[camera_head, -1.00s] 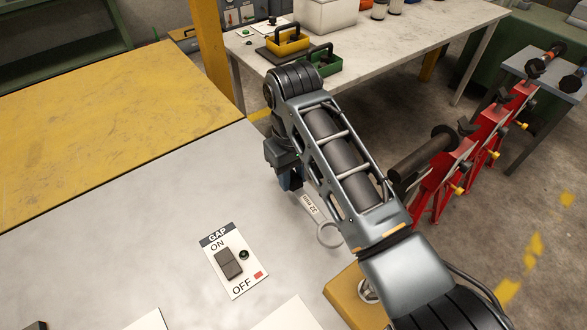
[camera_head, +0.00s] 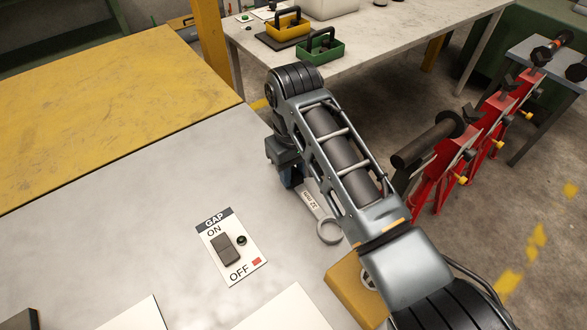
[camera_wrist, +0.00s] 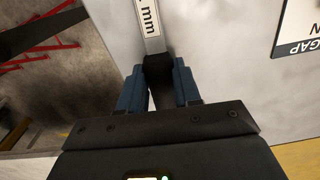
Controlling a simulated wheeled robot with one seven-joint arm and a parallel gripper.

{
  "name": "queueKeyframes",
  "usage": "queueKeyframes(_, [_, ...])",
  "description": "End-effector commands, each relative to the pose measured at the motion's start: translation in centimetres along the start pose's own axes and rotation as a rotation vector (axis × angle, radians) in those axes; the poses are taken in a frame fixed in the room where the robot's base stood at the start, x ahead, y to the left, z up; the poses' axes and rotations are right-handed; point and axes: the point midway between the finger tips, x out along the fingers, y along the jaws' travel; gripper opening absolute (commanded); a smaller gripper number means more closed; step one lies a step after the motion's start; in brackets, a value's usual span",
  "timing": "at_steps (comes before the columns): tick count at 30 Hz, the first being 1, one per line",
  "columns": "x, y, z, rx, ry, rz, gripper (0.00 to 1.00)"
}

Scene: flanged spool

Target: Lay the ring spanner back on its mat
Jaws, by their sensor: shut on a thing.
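The ring spanner (camera_head: 311,203) is a pale metal bar with a "32 mm" label and a ring at its lower right end (camera_head: 330,231). In the wrist view the labelled shank (camera_wrist: 147,18) runs up from between the blue fingers of my gripper (camera_wrist: 160,88). The spanner is over or on the grey bench top near its right edge; I cannot tell if it touches. I cannot make out its mat.
A GAP ON/OFF switch plate (camera_head: 232,247) lies left of the spanner on the grey bench (camera_head: 130,220). A yellow block (camera_head: 345,290) is at the bench's right edge. White sheets (camera_head: 280,312) lie at the bottom. Red stands (camera_head: 445,165) stand on the floor to the right.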

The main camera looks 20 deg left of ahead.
Motion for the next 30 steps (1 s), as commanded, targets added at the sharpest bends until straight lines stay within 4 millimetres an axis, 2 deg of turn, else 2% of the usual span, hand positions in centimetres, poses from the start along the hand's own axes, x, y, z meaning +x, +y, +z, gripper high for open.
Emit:
queueKeyframes(10, [0.75,0.0,-0.02,0.0,0.001,0.0,0.0])
queueKeyframes(11, [0.76,0.0,-0.03,0.0,0.001,0.0,0.34])
queueKeyframes(18, [0.74,0.0,-0.02,0.0,0.001,0.0,0.57])
queueKeyframes(20, [0.75,0.0,-0.01,0.0,0.0,0.0,0.62])
queueKeyframes(27, [0.82,-0.03,0.04,0.0,-0.001,-0.001,0.63])
queueKeyframes(30, [0.23,0.0,-0.03,0.0,0.001,0.0,0.63])
